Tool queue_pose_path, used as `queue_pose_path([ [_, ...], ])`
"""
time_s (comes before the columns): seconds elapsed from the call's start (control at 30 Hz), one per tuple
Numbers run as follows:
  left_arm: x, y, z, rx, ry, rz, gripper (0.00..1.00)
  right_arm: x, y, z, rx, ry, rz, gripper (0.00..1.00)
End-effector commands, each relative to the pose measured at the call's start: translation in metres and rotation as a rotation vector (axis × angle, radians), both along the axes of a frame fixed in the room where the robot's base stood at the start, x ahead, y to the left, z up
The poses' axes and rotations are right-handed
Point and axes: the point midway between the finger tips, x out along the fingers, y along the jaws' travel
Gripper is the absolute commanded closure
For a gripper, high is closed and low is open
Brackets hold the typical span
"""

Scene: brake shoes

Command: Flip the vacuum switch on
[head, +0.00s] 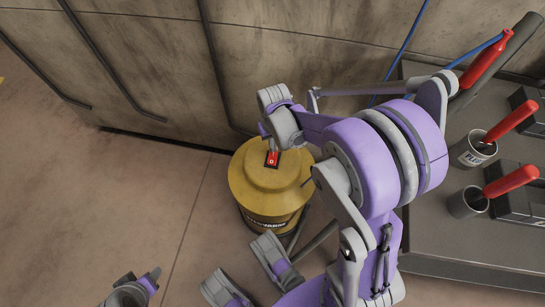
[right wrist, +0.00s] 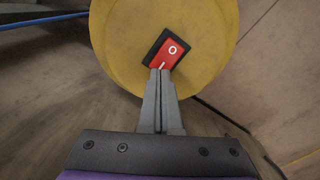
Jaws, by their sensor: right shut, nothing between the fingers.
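The yellow vacuum (head: 262,188) stands on the floor against the wall. Its red rocker switch (head: 272,158) sits in a black frame on the round top. In the right wrist view the switch (right wrist: 167,50) shows a white O at its far end and a white line at its near end. My right gripper (right wrist: 160,72) is shut and empty, its fingertips at the near end of the switch and overlapping it in view. I cannot tell if they touch it. In the head view my right gripper (head: 267,139) is above the vacuum, partly hidden. My left gripper (head: 142,280) is low at the left, far from the vacuum.
A grey workbench (head: 440,238) at the right holds red-handled tools (head: 513,180) in metal cups. A blue hose (head: 408,42) runs down the wall behind. The floor (head: 120,190) left of the vacuum is clear.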

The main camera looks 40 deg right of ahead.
Motion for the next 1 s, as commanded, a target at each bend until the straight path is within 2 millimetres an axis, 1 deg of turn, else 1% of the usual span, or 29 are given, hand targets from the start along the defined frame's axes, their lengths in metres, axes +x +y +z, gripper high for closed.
queue_pose_path([
  [1.0,0.002,0.0,-0.012,0.0,0.003,0.0,0.5,0.0,0.0,-0.015,0.0,0.0,0.0,1.0],
])
